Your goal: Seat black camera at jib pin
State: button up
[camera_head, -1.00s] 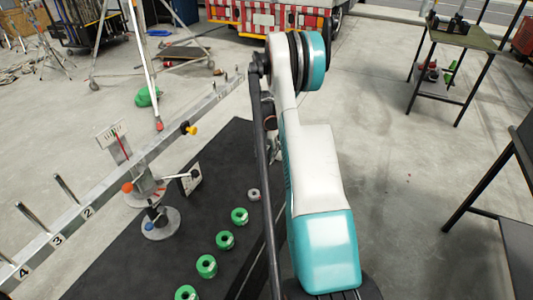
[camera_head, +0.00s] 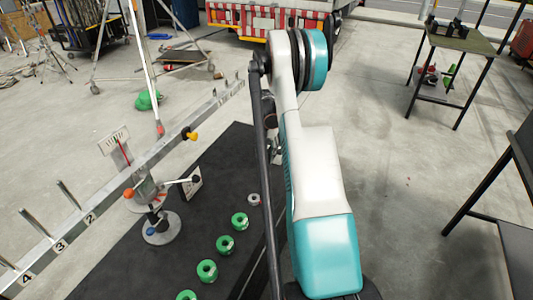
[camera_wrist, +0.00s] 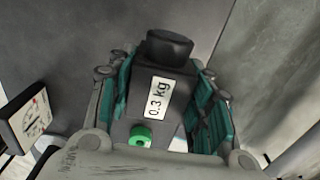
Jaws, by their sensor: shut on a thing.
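The black camera (camera_wrist: 174,60), a dark block with a round black top and a white "0.3 kg" label, sits between the teal pads of my gripper (camera_wrist: 163,97) in the wrist view. My gripper is shut on it. In the head view my arm hides the gripper and camera almost fully. The jib, a long grey beam (camera_head: 160,152) with numbered plates and upright pins, runs diagonally on the left over a round-based stand (camera_head: 161,230). A pin (camera_head: 68,194) stands near plate 2. I cannot tell which pin is the jib pin.
Green ring-shaped weights (camera_head: 224,244) and a small grey one (camera_head: 253,199) lie in a row on the dark mat (camera_head: 125,268). A white dial plate (camera_wrist: 34,117) shows at the wrist view's left. A tripod stands behind the beam. A side table (camera_head: 463,38) is at right.

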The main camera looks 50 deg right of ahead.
aim_at(266, 147)
jog(key=shift+r+p, duration=0.95)
jog(key=shift+r, duration=1.35)
